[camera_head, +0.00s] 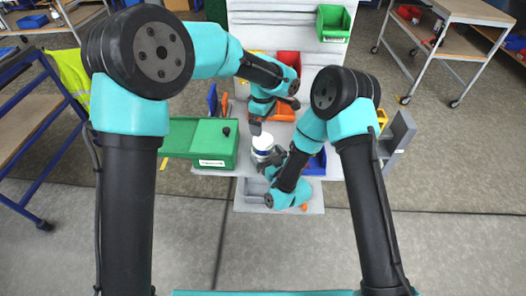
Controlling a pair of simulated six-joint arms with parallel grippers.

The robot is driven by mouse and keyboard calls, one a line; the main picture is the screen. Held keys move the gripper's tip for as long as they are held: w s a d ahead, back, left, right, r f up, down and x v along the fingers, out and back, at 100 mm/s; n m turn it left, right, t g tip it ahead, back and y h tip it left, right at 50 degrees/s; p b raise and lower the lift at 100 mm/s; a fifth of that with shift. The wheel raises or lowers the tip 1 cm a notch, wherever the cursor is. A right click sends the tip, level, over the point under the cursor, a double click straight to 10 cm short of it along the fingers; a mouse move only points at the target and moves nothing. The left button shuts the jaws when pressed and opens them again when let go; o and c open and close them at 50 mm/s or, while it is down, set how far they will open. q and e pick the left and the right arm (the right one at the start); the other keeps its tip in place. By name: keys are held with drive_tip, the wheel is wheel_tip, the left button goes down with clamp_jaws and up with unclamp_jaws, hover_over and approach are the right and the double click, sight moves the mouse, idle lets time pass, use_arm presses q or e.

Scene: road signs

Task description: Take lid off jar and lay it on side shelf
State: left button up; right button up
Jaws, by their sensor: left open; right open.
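The jar (262,152) stands upright near the middle of the workbench, with a white top and a dark band lower down. Its white lid (263,141) appears to be on top of it. My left gripper (257,122) is open just above the lid, pointing down. My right gripper (268,160) is open low beside the jar, close to its lower right side. Whether its fingers touch the jar I cannot tell. My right arm hides part of the bench to the right of the jar. I cannot single out the side shelf with certainty.
A green box (214,143) stands left of the jar. Red bins (287,66) and a green bin (333,22) are at the back. A blue bin (317,162) is right of my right arm, and a grey rack (398,135) stands further right. A grey tray (254,190) is in front.

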drive_tip(key=shift+x, duration=1.05)
